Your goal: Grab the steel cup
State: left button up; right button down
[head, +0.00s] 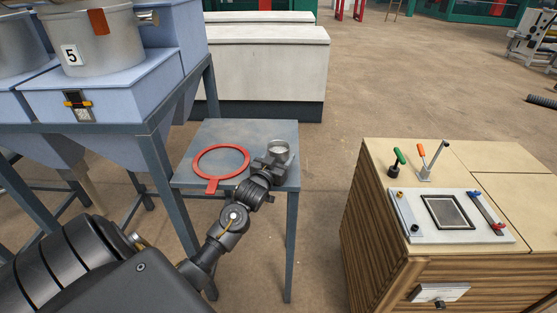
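The steel cup (279,148) is a small, round, silver open vessel at the right side of the small grey metal table (234,132). My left gripper (273,161) is right at the cup's near side, with the arm coming in from the lower left. It overlaps the cup's lower part in the picture. The fingers are too small and too hidden to tell whether they are closed on the cup or only beside it. My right gripper is not in view.
A red ring (221,161) with a tab lies on the same table, left of the gripper. A blue hopper frame (110,96) with a grey drum (92,40) stands at left. A wooden cabinet (455,170) with a control panel stands at right. Open floor lies between table and cabinet.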

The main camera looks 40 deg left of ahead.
pick_arm(q)
jog(key=shift+c, duration=0.5)
jog(key=shift+r+b, duration=0.1)
jog(key=shift+b, duration=0.2)
jog(key=shift+s+r, duration=0.15)
jog(key=b+v, duration=0.4)
jog(key=v, duration=1.3)
jog(key=shift+s, duration=0.35)
